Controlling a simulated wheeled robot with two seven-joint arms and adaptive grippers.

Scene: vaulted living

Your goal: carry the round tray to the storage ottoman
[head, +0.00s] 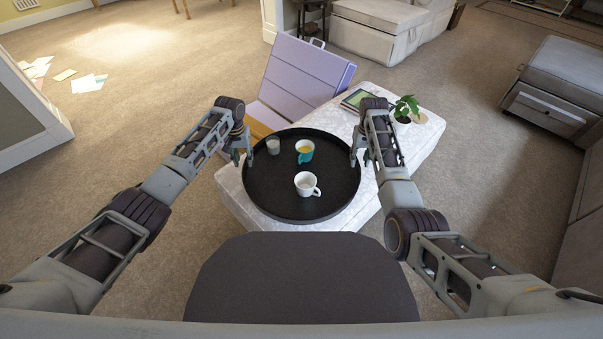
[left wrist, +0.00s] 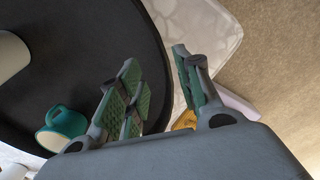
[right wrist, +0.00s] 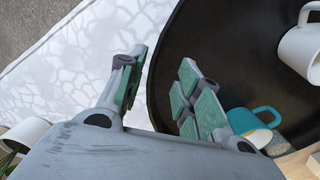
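The black round tray (head: 270,190) lies flat on a white patterned low table (head: 232,190). Which piece is the storage ottoman is unclear.
A lilac slatted case (head: 305,70) stands behind the table. A potted plant (head: 405,108) and book (head: 357,99) sit at the table's far end. A pale upholstered box (head: 375,30) stands at the back, a grey one (head: 565,80) at right. Carpet left is mostly clear.

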